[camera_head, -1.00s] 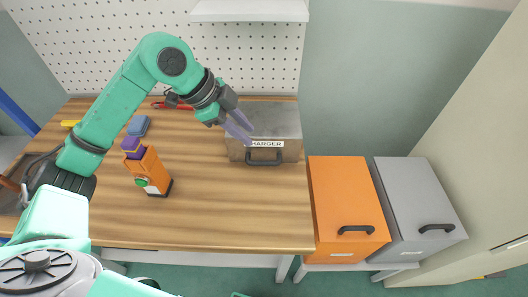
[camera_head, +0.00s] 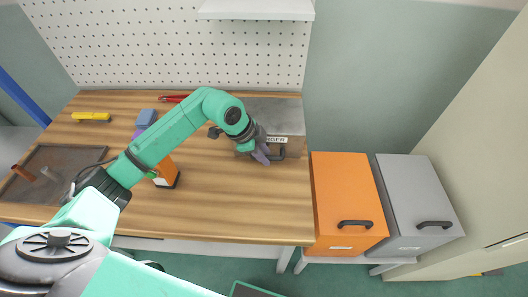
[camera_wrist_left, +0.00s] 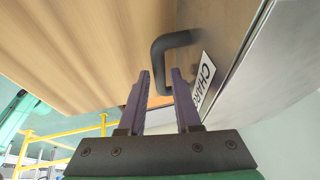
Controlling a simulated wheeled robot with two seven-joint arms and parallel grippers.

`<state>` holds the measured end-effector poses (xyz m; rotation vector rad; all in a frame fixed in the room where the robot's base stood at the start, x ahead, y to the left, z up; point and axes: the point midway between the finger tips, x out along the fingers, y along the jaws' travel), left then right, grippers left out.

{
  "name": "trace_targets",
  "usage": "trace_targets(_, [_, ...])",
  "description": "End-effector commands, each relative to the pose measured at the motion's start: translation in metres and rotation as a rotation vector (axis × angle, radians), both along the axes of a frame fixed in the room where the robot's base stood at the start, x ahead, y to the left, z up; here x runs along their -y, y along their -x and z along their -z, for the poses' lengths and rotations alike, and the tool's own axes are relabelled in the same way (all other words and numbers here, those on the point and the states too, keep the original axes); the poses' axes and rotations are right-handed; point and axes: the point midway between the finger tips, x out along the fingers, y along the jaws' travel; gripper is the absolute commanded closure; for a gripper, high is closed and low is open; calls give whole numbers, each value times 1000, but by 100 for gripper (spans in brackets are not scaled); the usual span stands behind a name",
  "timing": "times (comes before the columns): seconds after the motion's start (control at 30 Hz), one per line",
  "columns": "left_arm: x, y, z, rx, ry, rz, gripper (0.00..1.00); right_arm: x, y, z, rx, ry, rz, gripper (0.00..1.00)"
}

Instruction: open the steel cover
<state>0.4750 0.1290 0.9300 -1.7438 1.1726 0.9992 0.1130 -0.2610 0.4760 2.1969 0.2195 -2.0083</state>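The steel cover (camera_head: 285,116) is a grey metal box at the back right of the wooden table, closed, with a CHARGER label and a dark handle on its front. My left gripper (camera_head: 267,155) is in front of it, partly hiding the label and handle in the head view. In the left wrist view the handle (camera_wrist_left: 160,62) stands just beyond the fingertips of the left gripper (camera_wrist_left: 160,78). The label (camera_wrist_left: 204,84) lies right of the fingers. My right gripper is not in view.
An orange box (camera_head: 345,190) and a grey box (camera_head: 412,195) stand right of the table (camera_head: 240,205). An orange tool (camera_head: 166,176) stands on the table, partly behind my left arm. A dark tray (camera_head: 62,160) lies at left. The table's front middle is clear.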

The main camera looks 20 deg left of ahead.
Motion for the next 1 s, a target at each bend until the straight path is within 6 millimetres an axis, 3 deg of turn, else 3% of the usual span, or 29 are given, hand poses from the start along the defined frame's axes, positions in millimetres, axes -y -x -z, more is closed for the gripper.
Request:
trace_targets(0.07, [0,0,0,0,0,0,68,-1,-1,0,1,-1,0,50])
trace_targets(0.13, [0,0,0,0,0,0,95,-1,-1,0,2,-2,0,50])
trace_targets(0.17, [0,0,0,0,0,0,100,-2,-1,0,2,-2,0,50])
trace_targets(1.0, [0,0,-1,0,1,0,100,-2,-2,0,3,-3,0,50])
